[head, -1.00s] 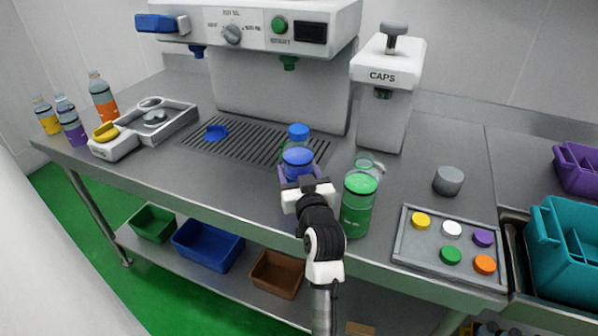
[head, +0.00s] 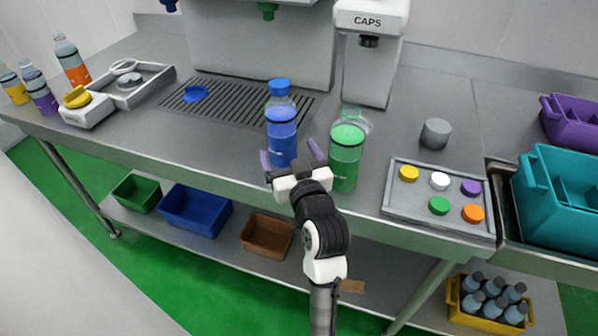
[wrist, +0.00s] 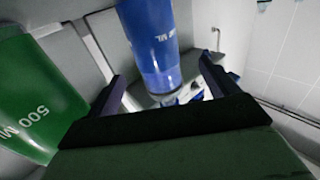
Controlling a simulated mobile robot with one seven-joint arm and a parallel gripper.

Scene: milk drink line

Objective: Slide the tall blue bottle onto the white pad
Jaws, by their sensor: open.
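The tall blue bottle (head: 282,143), a blue cylinder, stands upright on the steel counter near its front edge. It also shows in the wrist view (wrist: 150,45), ahead of and between my fingers. My gripper (head: 291,154) is open and empty on the near side of it, one finger towards each side; the fingers also show in the wrist view (wrist: 163,78). I cannot tell whether they touch it. A white disc (head: 439,181) lies in a grey tray at the right; I cannot tell if it is the white pad. Any pad under the bottle is hidden.
A green 500 ML cylinder (head: 346,158) stands close right of the blue bottle. A clear blue-capped bottle (head: 280,98) stands just behind it. A drip grille (head: 235,100) lies further back left. The grey tray (head: 437,218) holds several coloured discs.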

